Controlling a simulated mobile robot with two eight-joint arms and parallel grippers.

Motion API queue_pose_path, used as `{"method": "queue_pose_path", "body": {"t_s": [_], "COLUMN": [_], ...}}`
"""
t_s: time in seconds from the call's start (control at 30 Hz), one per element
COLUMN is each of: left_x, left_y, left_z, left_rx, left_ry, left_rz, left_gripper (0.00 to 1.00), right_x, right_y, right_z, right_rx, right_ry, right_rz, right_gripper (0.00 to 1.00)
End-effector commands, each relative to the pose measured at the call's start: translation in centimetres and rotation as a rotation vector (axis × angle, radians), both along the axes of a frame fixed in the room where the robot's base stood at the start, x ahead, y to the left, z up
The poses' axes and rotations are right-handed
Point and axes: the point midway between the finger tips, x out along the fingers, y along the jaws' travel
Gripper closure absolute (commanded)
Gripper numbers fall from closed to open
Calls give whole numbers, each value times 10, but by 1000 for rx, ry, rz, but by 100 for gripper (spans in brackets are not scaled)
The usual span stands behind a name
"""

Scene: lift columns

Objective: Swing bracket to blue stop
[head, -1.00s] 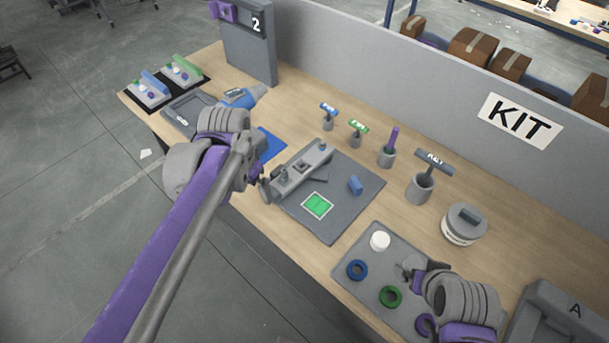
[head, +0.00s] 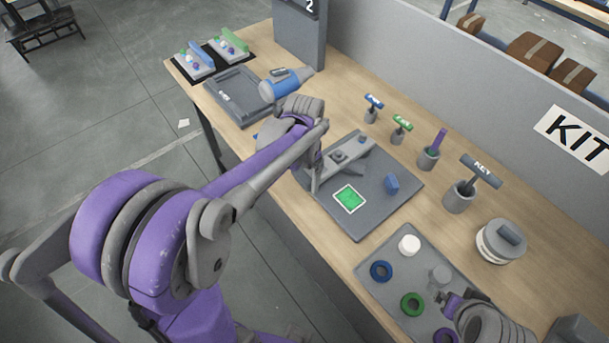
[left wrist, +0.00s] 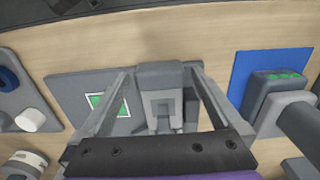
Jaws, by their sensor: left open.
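The grey bracket (head: 352,155) lies along the left side of a dark grey plate (head: 330,218). The blue stop (head: 391,184) is a small block on the plate's right side, apart from the bracket. A green square (head: 349,198) lies between them, nearer the front. My left gripper (head: 312,178) is at the bracket's near left end. In the left wrist view its open fingers (left wrist: 160,78) stand either side of the bracket (left wrist: 163,108); contact is unclear. The blue stop is not seen there. My right gripper (head: 452,302) is over the parts tray; its jaws are unclear.
The parts tray (head: 372,250) holds a white cylinder and coloured rings at the front right. Upright tools in holders, including the KEY tool (head: 480,172), stand behind the plate. A lidded tub (head: 500,243) is at right. A blue-grey tool (head: 285,82) lies at the left.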

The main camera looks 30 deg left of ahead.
Motion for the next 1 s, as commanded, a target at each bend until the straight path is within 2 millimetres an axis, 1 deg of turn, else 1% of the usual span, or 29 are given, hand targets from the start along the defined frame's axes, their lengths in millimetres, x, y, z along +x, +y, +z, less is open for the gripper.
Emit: {"method": "queue_pose_path", "body": {"t_s": [0.1,0.37,0.4,0.47,0.5,0.57,0.6,0.67,0.7,0.77,0.8,0.93,1.0], "left_x": [0,0,0,0,0,0,0,0,0,0,0,0,0], "left_y": [0,0,0,0,0,0,0,0,0,0,0,0,0], "left_z": [-7,-8,-8,-8,-8,-8,-8,-8,-8,-8,-8,-8,-7], "left_rx": [0,0,0,0,0,0,0,0,0,0,0,0,0], "left_ry": [0,0,0,0,0,0,0,0,0,0,0,0,0], "left_rz": [0,0,0,0,0,0,0,0,0,0,0,0,0], "left_gripper": [0,0,4,14,22,32,40,50,58,68,76,99,100], "right_x": [0,0,0,0,0,0,0,0,0,0,0,0,0], "right_y": [0,0,0,0,0,0,0,0,0,0,0,0,0], "right_z": [-1,-1,-1,-1,-1,-1,-1,-1,-1,-1,-1,-1,-1], "right_rx": [0,0,0,0,0,0,0,0,0,0,0,0,0], "right_ry": [1,1,1,1,1,1,1,1,1,1,1,1,1], "right_rz": [0,0,0,0,0,0,0,0,0,0,0,0,0], "right_gripper": [1,1,1,1,1,1,1,1,1,1,1,1,1]}}
